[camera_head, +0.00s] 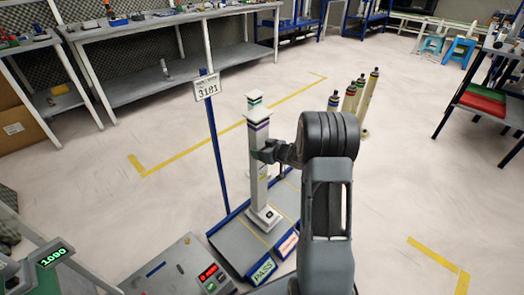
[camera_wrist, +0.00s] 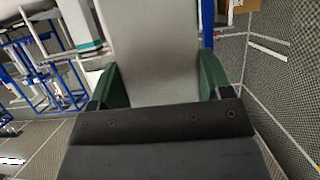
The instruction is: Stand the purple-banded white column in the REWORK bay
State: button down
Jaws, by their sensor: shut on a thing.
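The purple-banded white column (camera_head: 259,165) stands upright in the head view, with dark and purple bands below its cap and a square base. In the wrist view the pale shaft (camera_wrist: 155,55) fills the space between my green fingers (camera_wrist: 160,88). The column's base is over the blue-edged tray (camera_head: 232,240), beyond the yellow divider and in line with the orange-red label (camera_head: 287,243), whose text is partly hidden. I cannot tell whether the base touches the tray. The PASS label (camera_head: 262,270) marks the bay at the left.
A green-banded white column (camera_head: 254,101) stands close behind the held one. A blue signpost (camera_head: 217,140) rises left of the tray. Several banded columns (camera_head: 361,92) stand farther right. A grey console (camera_head: 175,272) is at the front left. Open floor lies to the right.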

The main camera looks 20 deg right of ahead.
jog(key=shift+w+d+f+b, duration=0.2)
jog(key=shift+f+b, duration=0.45)
jog(key=shift+f, duration=0.25)
jog(key=shift+w+d+f+b, duration=0.1)
jog(key=shift+w+f+b, duration=0.05)
jog(key=shift+f+b, duration=0.6)
jog(key=shift+a+f, duration=0.1)
jog(key=shift+f, duration=0.1)
jog(key=shift+c, duration=0.2)
grip_release()
jog(key=shift+s+f, duration=0.1)
jog(key=shift+f, duration=0.1)
jog(key=shift+r, duration=0.1)
